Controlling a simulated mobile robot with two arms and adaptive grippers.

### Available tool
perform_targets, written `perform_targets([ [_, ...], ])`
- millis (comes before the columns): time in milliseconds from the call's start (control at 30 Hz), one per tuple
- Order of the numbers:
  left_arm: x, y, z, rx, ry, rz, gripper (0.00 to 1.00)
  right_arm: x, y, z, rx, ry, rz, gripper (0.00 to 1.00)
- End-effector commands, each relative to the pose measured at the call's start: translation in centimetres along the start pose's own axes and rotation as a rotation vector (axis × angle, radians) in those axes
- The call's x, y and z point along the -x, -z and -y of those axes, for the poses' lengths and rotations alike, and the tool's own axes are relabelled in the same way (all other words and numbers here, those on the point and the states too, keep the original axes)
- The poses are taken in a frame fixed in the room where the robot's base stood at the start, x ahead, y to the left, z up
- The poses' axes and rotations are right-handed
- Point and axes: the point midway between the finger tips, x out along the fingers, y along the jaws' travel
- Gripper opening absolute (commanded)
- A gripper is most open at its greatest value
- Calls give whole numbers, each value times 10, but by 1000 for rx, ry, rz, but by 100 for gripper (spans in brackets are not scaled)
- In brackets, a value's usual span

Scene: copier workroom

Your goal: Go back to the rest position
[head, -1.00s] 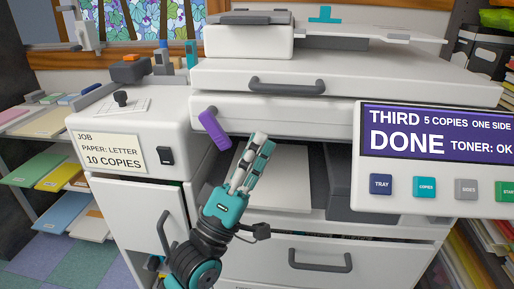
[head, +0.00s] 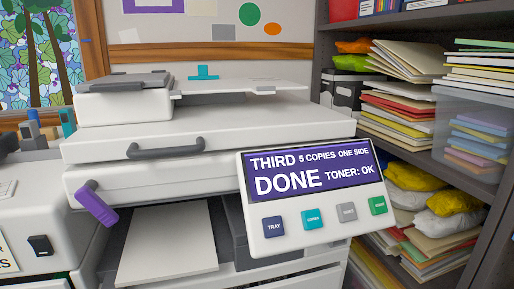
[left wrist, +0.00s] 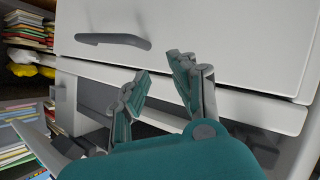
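My left gripper (left wrist: 158,75) shows in the left wrist view, its two teal and grey fingers spread apart with nothing between them. It is in front of the white copier, whose grey handle (left wrist: 112,40) lies beyond it. In the head view neither gripper is visible. The copier (head: 205,140) fills the left and middle of that view, with a purple lever (head: 96,206) at its left. A sheet stack (head: 168,245) lies in the output opening below.
The control panel (head: 300,230) reads "THIRD 5 COPIES ONE SIDE, DONE, TONER: OK" above several buttons. Dark shelves (head: 440,165) with paper stacks and bags stand at the right. A pinboard (head: 210,30) hangs behind the copier. A white side unit (head: 30,225) adjoins at the left.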

Motion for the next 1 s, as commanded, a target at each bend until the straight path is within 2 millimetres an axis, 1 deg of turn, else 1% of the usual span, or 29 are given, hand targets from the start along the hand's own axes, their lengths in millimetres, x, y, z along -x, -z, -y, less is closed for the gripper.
perform_targets([
  [33, 6, -29, 14, -56, 59, 105, 25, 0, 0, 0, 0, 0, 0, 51],
  [100, 17, -62, 30, -131, 122, 234, 25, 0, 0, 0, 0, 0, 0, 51],
  [200, 36, -98, 49, -214, 186, 393, 25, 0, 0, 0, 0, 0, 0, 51],
  [300, 56, -128, 64, -282, 231, 534, 25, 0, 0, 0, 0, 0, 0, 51],
  [367, 69, -144, 71, -316, 252, 613, 25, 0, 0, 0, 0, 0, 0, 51],
  [400, 78, -154, 76, -338, 264, 667, 25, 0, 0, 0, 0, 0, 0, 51],
  [533, 110, -182, 89, -400, 293, 834, 25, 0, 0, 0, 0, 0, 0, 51],
  [600, 92, -197, 98, -398, 292, 837, 25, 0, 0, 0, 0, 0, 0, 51],
  [700, 75, -218, 109, -396, 292, 846, 25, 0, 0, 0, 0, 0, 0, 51],
  [867, 52, -254, 128, -394, 291, 864, 25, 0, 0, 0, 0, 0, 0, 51],
  [1000, 35, -290, 145, -392, 291, 881, 25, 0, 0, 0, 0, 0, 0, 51],
])
